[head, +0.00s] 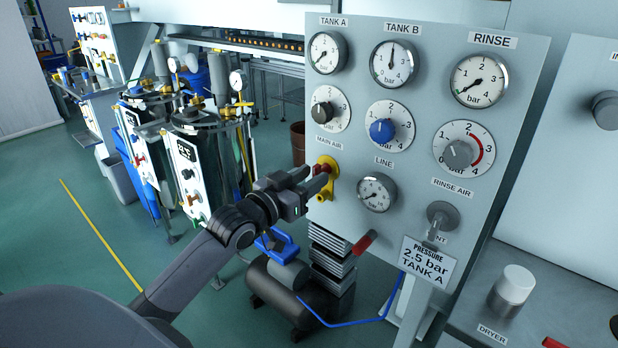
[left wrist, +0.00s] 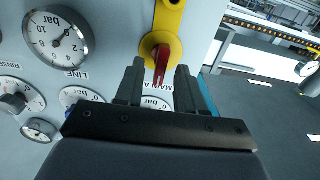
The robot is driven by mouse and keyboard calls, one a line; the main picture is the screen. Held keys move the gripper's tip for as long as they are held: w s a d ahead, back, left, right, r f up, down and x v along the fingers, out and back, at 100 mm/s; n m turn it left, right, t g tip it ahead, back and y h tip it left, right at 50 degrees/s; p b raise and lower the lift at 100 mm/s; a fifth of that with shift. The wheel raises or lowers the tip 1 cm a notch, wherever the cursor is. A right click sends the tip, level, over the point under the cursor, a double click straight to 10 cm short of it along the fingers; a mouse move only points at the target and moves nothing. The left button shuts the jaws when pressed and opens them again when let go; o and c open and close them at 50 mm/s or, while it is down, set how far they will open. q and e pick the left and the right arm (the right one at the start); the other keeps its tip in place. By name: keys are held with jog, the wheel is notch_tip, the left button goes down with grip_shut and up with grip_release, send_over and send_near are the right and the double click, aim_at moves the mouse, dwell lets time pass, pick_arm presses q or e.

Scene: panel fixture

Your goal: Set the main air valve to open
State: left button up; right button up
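The main air valve (head: 326,168) is a yellow fitting with a red handle, on the panel's left edge under the MAIN AIR label. In the left wrist view, which is turned upside down, the red handle (left wrist: 163,62) points from the yellow body (left wrist: 168,20) towards the label. My left gripper (head: 319,178) is at the valve. Its two fingers (left wrist: 158,75) are apart, one on each side of the handle, with a visible gap. In the head view the fingers hide part of the valve. My right gripper is not in view.
The LINE gauge (head: 377,193) sits just right of the valve, its needle pointing lower left. Several gauges and knobs fill the panel (head: 420,170) above. A red lever (head: 364,243) and a sign (head: 428,262) reading 2.5 bar TANK A are lower. A compressor (head: 290,295) stands below.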

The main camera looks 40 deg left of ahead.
pick_arm(q)
jog(key=shift+w, duration=0.1)
grip_shut()
